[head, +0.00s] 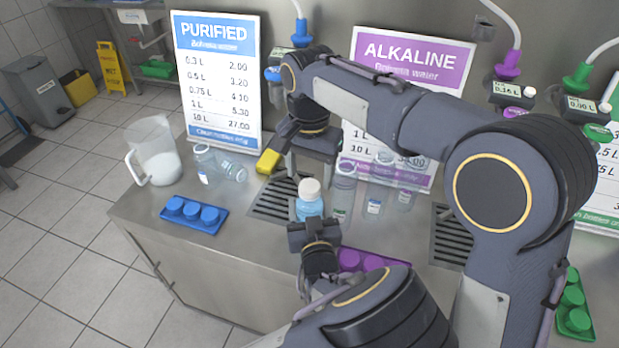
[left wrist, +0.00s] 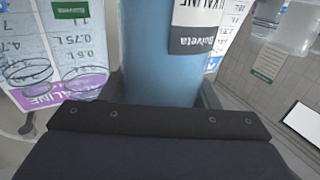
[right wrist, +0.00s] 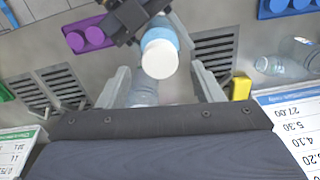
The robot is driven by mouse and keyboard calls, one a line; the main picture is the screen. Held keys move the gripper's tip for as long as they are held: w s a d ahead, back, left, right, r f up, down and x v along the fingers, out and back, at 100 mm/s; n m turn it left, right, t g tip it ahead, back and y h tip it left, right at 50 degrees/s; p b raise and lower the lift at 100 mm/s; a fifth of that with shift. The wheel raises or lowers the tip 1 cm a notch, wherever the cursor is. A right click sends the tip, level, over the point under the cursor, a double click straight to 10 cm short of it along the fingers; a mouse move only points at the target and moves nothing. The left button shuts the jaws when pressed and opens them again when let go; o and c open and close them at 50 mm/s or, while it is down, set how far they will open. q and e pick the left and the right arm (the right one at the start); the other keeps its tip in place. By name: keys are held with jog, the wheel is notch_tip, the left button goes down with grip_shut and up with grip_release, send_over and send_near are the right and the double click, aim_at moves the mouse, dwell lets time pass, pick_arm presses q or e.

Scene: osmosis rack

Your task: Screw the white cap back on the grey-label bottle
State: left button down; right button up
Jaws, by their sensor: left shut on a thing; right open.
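The bottle (head: 309,209) holds blue liquid and stands upright over the counter. The white cap (head: 309,188) sits on its mouth; I cannot tell how tight it is. My left gripper (head: 314,228) is shut on the bottle's body from the front. The left wrist view shows the blue bottle (left wrist: 160,60) close up, with a white and grey label (left wrist: 197,30). My right gripper (head: 306,164) is open above and behind the bottle. In the right wrist view, the white cap (right wrist: 159,60) lies between and beyond the open fingers, apart from them.
Clear bottles (head: 343,195) stand right of the held bottle; another (head: 233,171) lies at the left near a jug (head: 156,160). A yellow block (head: 268,161), a blue cap tray (head: 178,219) and purple caps (head: 350,259) are nearby. Price signs (head: 218,80) line the back.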

jog(key=shift+r, duration=0.85)
jog(key=shift+c, duration=0.2)
jog(key=n, duration=0.3)
jog(key=shift+r+n, duration=0.3)
jog(key=shift+r, duration=0.1)
jog(key=n, duration=0.2)
jog(key=r+n, duration=0.1)
jog(key=n, duration=0.3)
jog(key=r+n, duration=0.1)
jog(key=n, duration=0.4)
jog(key=shift+r, duration=0.35)
jog(key=shift+f, duration=0.15)
jog(key=shift+f, duration=3.9)
jog(key=shift+c, duration=0.5)
